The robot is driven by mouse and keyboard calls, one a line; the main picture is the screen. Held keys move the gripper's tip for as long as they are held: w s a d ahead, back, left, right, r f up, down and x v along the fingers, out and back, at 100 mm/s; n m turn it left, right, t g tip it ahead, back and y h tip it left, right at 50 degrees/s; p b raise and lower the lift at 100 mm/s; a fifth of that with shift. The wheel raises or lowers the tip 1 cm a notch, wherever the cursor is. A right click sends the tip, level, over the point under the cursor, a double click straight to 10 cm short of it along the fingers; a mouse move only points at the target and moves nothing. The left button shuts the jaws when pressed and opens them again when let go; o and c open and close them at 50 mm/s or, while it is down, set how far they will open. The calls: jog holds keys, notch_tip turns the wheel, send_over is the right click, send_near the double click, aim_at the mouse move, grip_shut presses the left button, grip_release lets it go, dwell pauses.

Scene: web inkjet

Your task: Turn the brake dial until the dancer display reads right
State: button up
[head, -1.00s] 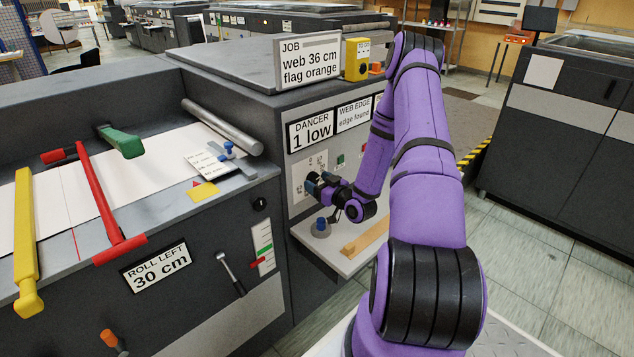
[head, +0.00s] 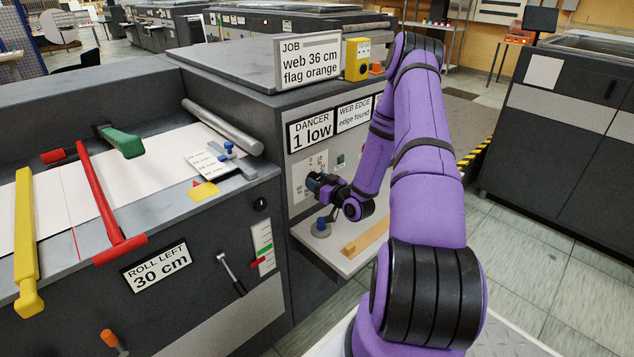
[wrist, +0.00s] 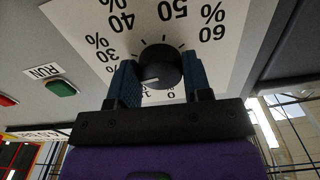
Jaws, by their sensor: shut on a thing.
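The brake dial (wrist: 158,66) is a round black knob on a white scale plate (wrist: 110,50) marked in percent, seen upside down in the wrist view. My gripper (wrist: 160,80) has a blue finger on each side of the knob and is shut on it. A white mark on the knob points to the lower left. The figure it points at is hidden behind my gripper. In the head view, my gripper (head: 316,184) is at the plate (head: 301,191) and covers the knob. The dancer display (head: 312,132) above reads "1 low".
A green RUN button (wrist: 61,88) is beside the plate. Below my gripper is a shelf (head: 335,262) with a blue-topped knob (head: 321,228) and a wooden bar (head: 364,238). The web edge sign (head: 354,114) reads "edge found". The job sign (head: 308,60) reads "web 36 cm, flag orange".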

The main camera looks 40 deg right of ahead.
jog(key=shift+m, duration=3.6)
jog(key=o, duration=0.9)
jog(key=shift+o, duration=0.2)
jog(key=s, duration=1.1)
jog(key=shift+w, duration=0.15)
